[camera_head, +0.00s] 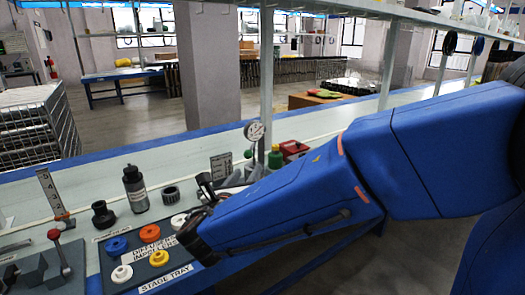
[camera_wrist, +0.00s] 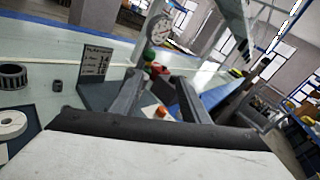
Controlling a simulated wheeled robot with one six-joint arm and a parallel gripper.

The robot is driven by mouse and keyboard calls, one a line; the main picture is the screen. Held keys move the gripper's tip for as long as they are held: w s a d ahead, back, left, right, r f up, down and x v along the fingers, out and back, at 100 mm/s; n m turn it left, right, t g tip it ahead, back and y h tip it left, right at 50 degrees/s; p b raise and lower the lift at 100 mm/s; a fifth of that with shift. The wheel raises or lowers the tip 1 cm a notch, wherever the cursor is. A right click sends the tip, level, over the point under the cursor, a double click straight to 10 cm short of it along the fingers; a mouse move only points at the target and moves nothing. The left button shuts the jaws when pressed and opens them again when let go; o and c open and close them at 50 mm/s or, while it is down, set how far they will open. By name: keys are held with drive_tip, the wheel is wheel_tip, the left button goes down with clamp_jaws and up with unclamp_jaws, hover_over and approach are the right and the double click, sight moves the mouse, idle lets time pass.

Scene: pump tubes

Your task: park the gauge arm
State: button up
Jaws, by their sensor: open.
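A round white dial gauge (camera_head: 254,130) stands upright on a thin stem behind my gripper, near a pale shelf post. It also shows in the wrist view (camera_wrist: 158,29), at the top, beyond my fingers. The foot of its stem is hidden, and I cannot make out a separate gauge arm. My gripper (camera_wrist: 160,80) is open, its two grey fingers apart with nothing seen held between them. In the head view my blue forearm reaches in from the right and hides part of the bench. A small orange part (camera_wrist: 160,112) shows low between the fingers.
A printed card (camera_wrist: 96,62) stands left of my fingers. A green-topped item (camera_wrist: 149,53) and a red box (camera_head: 294,148) stand beyond. The dark stage tray (camera_head: 205,258) holds coloured rings.

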drive_tip(key=a+n, duration=0.2)
drive_tip(key=a, duration=0.1)
drive_tip(key=y, duration=0.1)
approach(255, 132)
drive_tip(key=shift+t, duration=0.4)
drive_tip(key=w+f, duration=0.2)
drive_tip(key=w, duration=0.1)
drive_tip(key=w+f, duration=0.3)
drive_tip(key=shift+w+d+f, duration=0.1)
drive_tip(key=shift+d+f, duration=0.15)
drive_tip(key=shift+c, duration=0.7)
clamp_jaws()
